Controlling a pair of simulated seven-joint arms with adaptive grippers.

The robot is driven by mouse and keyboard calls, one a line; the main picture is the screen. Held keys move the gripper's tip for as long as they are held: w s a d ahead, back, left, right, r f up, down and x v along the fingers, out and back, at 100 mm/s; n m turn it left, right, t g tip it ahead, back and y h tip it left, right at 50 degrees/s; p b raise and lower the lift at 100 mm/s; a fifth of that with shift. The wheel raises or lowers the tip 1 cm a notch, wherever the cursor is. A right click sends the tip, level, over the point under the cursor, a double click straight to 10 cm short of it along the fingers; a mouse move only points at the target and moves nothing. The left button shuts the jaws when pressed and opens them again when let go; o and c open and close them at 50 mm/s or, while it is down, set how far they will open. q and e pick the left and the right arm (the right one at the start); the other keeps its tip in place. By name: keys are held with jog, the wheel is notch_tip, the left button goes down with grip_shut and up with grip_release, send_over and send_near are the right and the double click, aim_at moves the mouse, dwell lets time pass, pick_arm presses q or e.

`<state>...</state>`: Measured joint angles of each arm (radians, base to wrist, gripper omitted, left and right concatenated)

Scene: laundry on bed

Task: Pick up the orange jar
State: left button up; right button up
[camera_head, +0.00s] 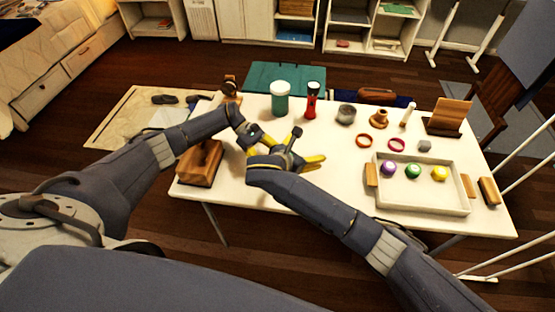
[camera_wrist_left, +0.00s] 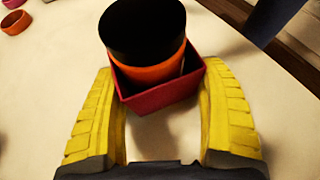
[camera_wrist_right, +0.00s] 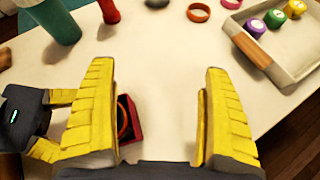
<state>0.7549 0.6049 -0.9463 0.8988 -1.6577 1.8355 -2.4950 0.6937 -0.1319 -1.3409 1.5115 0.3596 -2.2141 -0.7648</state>
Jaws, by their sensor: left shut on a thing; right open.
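The orange jar (camera_wrist_left: 152,74) with a wide black lid (camera_wrist_left: 145,30) stands inside a small red square box (camera_wrist_left: 160,98) in the left wrist view. My left gripper (camera_head: 258,136) has its yellow fingers on both sides of that box and is shut on it. The jar and box (camera_wrist_right: 134,122) show partly in the right wrist view, behind my right gripper's left finger. My right gripper (camera_head: 308,147) is open and empty, with its fingers apart over the table close to my left gripper. In the head view the grippers hide the jar.
A teal jar (camera_head: 281,100) with a white lid and a red flashlight (camera_head: 312,102) stand behind the grippers. A white tray (camera_head: 420,200) with coloured pieces lies at right. A wooden block (camera_head: 200,164) sits at left. The table's front middle is clear.

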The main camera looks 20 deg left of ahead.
jog(key=s+a+n+t+y, duration=0.2)
jog(key=s+a+n+y, duration=0.15)
jog(key=s+a, duration=0.65)
jog(key=shift+n+h, duration=0.25)
jog(key=shift+n, duration=0.2)
jog(key=shift+d+x, duration=0.15)
jog(key=shift+x, duration=1.55)
jog(key=shift+d+x, duration=0.15)
jog(key=shift+x, duration=1.55)
jog(key=shift+d+x, duration=0.15)
jog(key=shift+x, duration=1.55)
jog(key=c, duration=1.5)
jog(key=shift+o, duration=0.2)
notch_tip(320, 180, up, 10)
